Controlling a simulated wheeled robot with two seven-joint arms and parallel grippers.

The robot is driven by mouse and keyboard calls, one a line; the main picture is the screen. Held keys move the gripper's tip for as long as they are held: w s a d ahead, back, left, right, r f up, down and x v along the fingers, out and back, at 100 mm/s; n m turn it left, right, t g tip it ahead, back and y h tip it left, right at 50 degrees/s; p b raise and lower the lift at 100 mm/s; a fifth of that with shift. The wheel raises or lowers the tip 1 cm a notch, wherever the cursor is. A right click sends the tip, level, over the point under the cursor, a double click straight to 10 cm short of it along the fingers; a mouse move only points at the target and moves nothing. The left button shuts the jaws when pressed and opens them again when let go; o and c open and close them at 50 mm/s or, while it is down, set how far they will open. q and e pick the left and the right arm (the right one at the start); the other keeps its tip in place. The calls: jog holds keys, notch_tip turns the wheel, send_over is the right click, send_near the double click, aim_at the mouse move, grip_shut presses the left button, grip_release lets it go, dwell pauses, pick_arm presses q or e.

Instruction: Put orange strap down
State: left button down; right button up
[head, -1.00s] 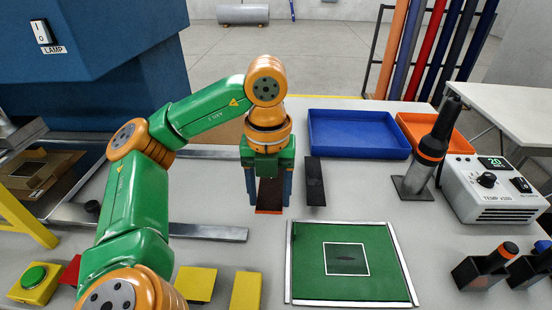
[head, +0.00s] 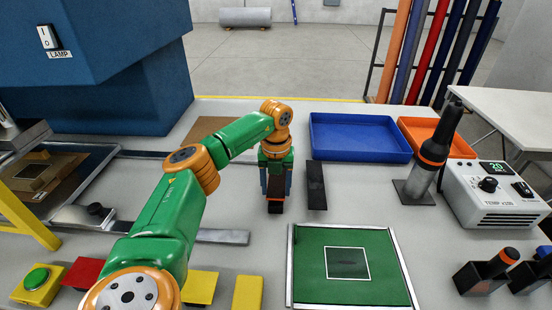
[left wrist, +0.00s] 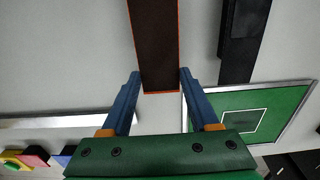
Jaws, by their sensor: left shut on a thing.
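The orange strap (left wrist: 155,45) is a long dark brown strip with thin orange edges. My left gripper (left wrist: 160,76) is shut on it, with a blue finger at each side of its near end. In the head view the strap's dark end (head: 275,207) shows below my left gripper (head: 275,185), over the grey table just left of a black strip (head: 316,186). My gripper hides the rest of it there. I cannot tell whether the strap touches the table. My right gripper is not in view.
The black strip also shows in the left wrist view (left wrist: 243,45). A green mat (head: 309,258) lies in front, a blue tray (head: 360,150) and an orange tray (head: 462,149) behind. A soldering-like tool (head: 432,150) stands right.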

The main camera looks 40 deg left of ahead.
pick_arm(q)
jog(key=shift+f+p, duration=0.15)
jog(key=shift+p, duration=0.5)
jog(key=shift+f, duration=0.45)
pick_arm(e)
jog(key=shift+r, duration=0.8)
pick_arm(q)
jog(key=shift+f+b, duration=0.1)
jog(key=shift+b, duration=0.25)
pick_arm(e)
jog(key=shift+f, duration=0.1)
pick_arm(q)
jog(key=shift+f, duration=0.4)
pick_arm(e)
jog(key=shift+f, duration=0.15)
